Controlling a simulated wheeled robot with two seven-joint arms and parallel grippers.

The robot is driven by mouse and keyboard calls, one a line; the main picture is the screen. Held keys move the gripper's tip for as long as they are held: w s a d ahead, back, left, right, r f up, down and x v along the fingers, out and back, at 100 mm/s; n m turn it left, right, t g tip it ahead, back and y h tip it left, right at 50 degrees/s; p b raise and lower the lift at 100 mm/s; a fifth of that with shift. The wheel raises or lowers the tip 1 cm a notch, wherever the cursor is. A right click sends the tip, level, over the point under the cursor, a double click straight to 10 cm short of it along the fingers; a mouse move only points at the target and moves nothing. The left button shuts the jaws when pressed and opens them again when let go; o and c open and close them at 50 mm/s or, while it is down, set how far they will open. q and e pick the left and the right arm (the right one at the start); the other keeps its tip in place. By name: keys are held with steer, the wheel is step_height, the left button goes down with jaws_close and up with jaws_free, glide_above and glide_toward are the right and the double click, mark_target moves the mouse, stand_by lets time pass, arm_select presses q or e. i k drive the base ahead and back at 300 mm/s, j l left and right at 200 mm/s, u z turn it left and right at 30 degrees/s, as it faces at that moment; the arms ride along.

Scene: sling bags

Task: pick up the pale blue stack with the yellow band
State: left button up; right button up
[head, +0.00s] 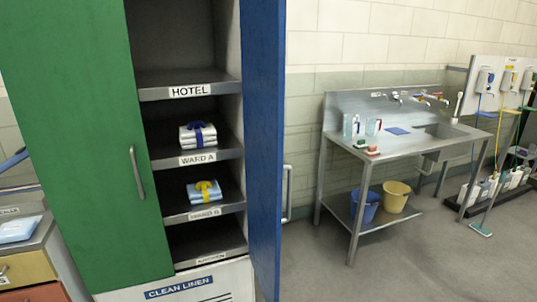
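The pale blue stack with the yellow band (206,195) lies folded on a shelf of the tall cabinet. Its shelf label (206,213) seems to read Ward B, though it is hard to make out. A white stack with a dark blue band (207,137) lies on the shelf above, labelled Ward A. The yellow band is tied in a bow on top of its stack. Neither of my grippers shows in the head view.
The green door (75,130) covers the cabinet's left part, and the blue door (264,140) stands open at its right. A steel sink table (405,150) with buckets beneath stands to the right. A pale blue packet (18,229) lies on the drawer unit at left. Floor between is clear.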

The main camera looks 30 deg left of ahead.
mark_target(204, 191)
steer(key=i+u, duration=0.1)
steer(key=u, duration=0.3)
steer(key=l+u, duration=0.15)
steer(key=u, duration=0.2)
steer(key=i+l+u, duration=0.1)
steer(key=u, duration=0.3)
steer(key=l+u, duration=0.15)
steer(key=u, duration=0.2)
steer(key=i+l+u, duration=0.15)
steer(key=l+u, duration=0.2)
steer(key=l, duration=0.7)
steer(key=l+u, duration=0.35)
steer(key=l, duration=0.7)
steer(key=k+j, duration=0.25)
steer(key=k, duration=0.15)
steer(key=i+j+z, duration=0.1)
steer(key=z, duration=0.3)
steer(key=i+j+z, duration=0.15)
steer(key=z, duration=0.25)
steer(key=i+j+z, duration=0.2)
steer(key=z, duration=0.15)
